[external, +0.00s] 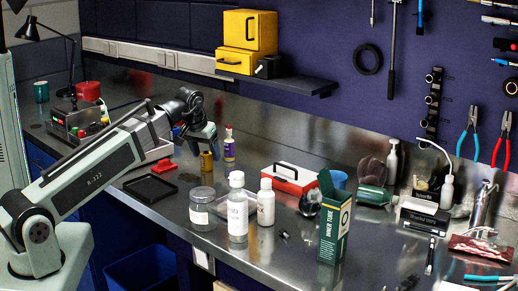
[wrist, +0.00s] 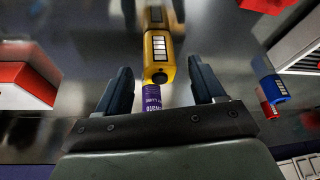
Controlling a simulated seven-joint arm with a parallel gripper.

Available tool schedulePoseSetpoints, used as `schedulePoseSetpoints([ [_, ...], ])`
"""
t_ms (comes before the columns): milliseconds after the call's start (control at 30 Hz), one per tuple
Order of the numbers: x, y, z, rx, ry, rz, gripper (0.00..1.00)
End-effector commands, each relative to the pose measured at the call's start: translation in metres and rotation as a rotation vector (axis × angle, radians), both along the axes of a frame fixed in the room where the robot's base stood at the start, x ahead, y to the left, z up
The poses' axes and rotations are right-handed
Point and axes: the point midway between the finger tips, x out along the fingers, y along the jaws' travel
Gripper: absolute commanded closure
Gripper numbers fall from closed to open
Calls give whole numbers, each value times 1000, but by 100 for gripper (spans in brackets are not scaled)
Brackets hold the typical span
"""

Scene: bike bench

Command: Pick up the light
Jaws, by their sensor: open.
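I take the light to be the small yellow block with a pale segmented panel (wrist: 159,55). In the external view, the yellow light (external: 207,161) stands on the metal bench just below my gripper (external: 205,138). In the wrist view my gripper (wrist: 160,75) is open, with one dark finger on each side of the light's near end. I cannot tell whether either finger touches it. A purple-labelled cylinder (wrist: 152,97) shows between the fingers, nearer the palm. The light's far end shows a dark part and what looks like a reflection.
A bottle with a purple label (external: 229,147) stands close right of the light. A black tray (external: 150,188), a clear jar (external: 202,211), white bottles (external: 238,212) and a red-and-white box (external: 290,180) stand nearby. The metal backsplash (external: 270,125) rises behind.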

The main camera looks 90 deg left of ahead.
Motion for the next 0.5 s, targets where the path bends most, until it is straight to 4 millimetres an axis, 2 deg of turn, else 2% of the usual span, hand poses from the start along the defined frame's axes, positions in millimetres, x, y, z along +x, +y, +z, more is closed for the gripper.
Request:
schedulePoseSetpoints([
  [100, 1, 3, -8, -1, 0, 0, 32],
  [367, 2, 3, -9, 0, 0, 0, 33],
  [500, 2, 3, -9, 0, 0, 0, 46],
])
